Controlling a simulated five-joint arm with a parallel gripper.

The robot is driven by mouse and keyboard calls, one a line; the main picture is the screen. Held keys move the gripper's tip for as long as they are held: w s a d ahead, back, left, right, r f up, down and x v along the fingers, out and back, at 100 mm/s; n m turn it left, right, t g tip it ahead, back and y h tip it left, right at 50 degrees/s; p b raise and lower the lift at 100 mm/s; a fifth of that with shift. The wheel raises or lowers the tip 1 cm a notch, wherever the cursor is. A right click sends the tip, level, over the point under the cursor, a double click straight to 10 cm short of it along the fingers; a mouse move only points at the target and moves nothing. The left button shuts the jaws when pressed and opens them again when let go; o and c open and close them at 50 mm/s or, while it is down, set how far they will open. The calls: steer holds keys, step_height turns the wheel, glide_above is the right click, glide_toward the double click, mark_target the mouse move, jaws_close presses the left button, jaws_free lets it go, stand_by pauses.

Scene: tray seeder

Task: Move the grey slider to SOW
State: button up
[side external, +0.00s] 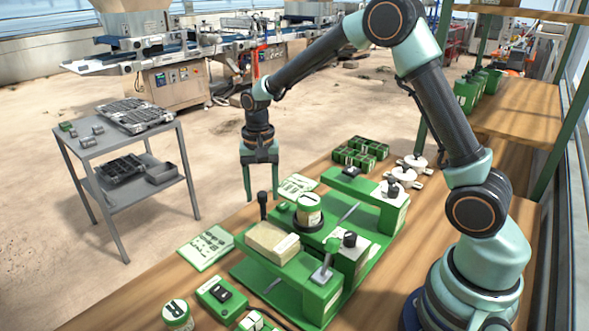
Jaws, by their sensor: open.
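The tray seeder (283,290) is a green machine on the wooden bench, with raised blocks and several controls. I cannot read a SOW mark or tell the slider's exact setting. A black-knobbed lever (263,203) appears just below the fingers.
A beige block (272,241) and a round green-and-white canister (308,210) sit on the seeder. Green cell trays (361,153) stand behind it. A switch box (221,294) and a jar marked R (176,313) are in front. A grey cart (125,138) stands left, off the bench.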

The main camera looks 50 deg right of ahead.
steer(key=shift+r, duration=0.1)
step_height(320, 180, up, 12)
stand_by(0.5)
steer(key=s+r+n+t, duration=0.3)
steer(key=s+n, duration=0.6)
steer(key=s, duration=0.8)
steer(key=t, duration=0.2)
steer(key=shift+t, duration=0.3)
